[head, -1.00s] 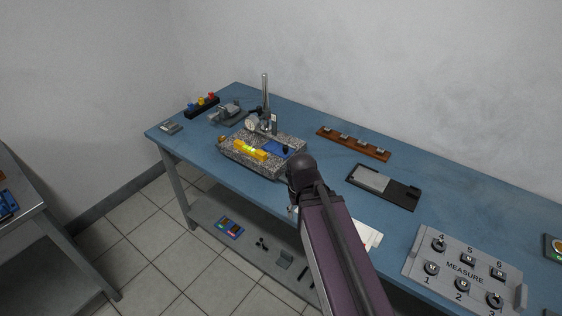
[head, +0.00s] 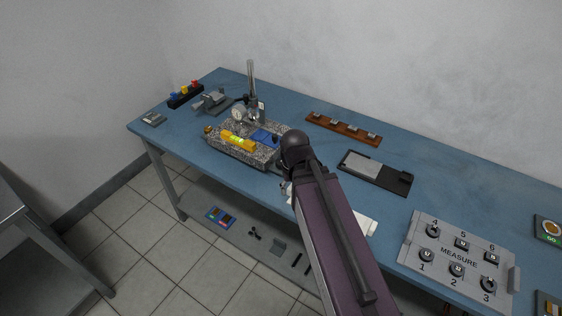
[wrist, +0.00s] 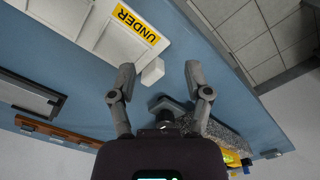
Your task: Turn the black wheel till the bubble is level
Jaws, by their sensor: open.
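A yellow spirit level (head: 238,141) with a greenish vial lies on a speckled granite block (head: 228,151) on the blue bench; its bubble is too small to read. In the wrist view, part of the level (wrist: 232,158) shows beside the granite (wrist: 226,130). My gripper (wrist: 159,74) is open and empty, its two fingers apart. A dark rounded part (wrist: 167,107), possibly the black wheel, shows between the finger bases at the granite's end; I cannot tell for sure. In the head view my arm hides that end of the block and most of the gripper.
A post with a dial gauge (head: 240,112) stands on the granite. A brown rack (head: 343,128), a black tray (head: 400,178) and the MEASURE panel (head: 430,275) stand rightward.

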